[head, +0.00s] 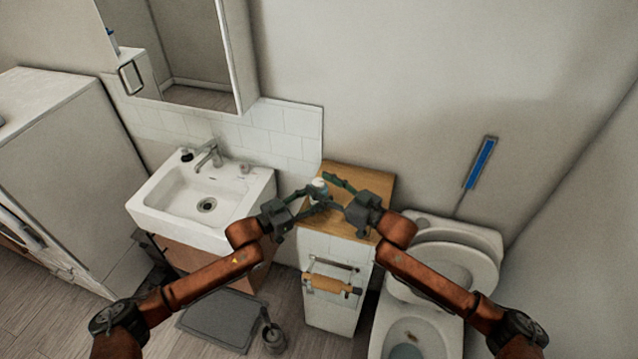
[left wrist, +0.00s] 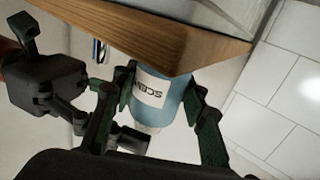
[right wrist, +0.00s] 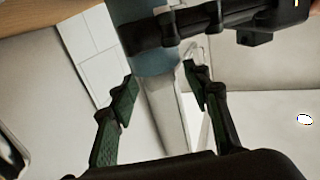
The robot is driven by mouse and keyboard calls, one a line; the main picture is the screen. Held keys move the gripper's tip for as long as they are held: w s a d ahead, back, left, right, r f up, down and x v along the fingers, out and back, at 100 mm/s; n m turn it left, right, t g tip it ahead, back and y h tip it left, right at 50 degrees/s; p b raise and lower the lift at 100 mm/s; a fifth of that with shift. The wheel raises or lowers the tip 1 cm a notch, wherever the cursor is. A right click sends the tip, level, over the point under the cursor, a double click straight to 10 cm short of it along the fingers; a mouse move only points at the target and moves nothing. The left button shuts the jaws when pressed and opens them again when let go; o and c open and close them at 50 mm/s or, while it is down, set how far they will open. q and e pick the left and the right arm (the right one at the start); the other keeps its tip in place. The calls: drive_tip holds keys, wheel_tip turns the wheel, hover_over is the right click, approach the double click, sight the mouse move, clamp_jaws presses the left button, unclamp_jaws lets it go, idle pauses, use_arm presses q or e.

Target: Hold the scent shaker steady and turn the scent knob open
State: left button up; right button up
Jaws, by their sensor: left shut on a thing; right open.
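The scent shaker (head: 319,185) is a small blue-and-white bottle, upright over the wooden-topped ledge. Its label, partly reading "SCEN", shows in the left wrist view (left wrist: 153,90). My left gripper (left wrist: 158,92) is shut around the shaker's body, one finger on each side. A pale scent knob (left wrist: 150,128) is at the shaker's top end, partly hidden by my fingers. My right gripper (right wrist: 165,80) is open, its fingers spread close to the bluish upper end of the shaker (right wrist: 155,62). A dark left finger crosses the shaker in the right wrist view. Contact with the knob cannot be told.
The wooden ledge (head: 375,183) stands between the white sink (head: 160,205) and the toilet (head: 450,262). A toilet-roll holder (head: 332,283) is on its front. The mirror cabinet (head: 240,60) hangs above left. Both grippers are close together.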

drive_tip(key=v, duration=1)
drive_tip(key=shift+s+d, duration=0.15)
drive_tip(key=shift+s, duration=0.05)
drive_tip(key=s+a+m+t, duration=0.1)
drive_tip(key=s+a+t, duration=0.1)
drive_tip(key=a, duration=0.3)
drive_tip(key=w+a+m+t+h, duration=0.1)
drive_tip(key=w, duration=0.2)
drive_tip(key=w+a+m+h, duration=0.1)
drive_tip(key=w+a+h, duration=0.1)
drive_tip(key=w, duration=0.1)
drive_tip(key=w+a+m+t+h, duration=0.1)
drive_tip(key=w+h, duration=0.1)
drive_tip(key=w, duration=0.2)
drive_tip(key=shift+a+t, duration=0.25)
drive_tip(key=shift+t, duration=0.05)
drive_tip(key=shift+c, duration=0.3)
drive_tip(key=c, duration=1.1)
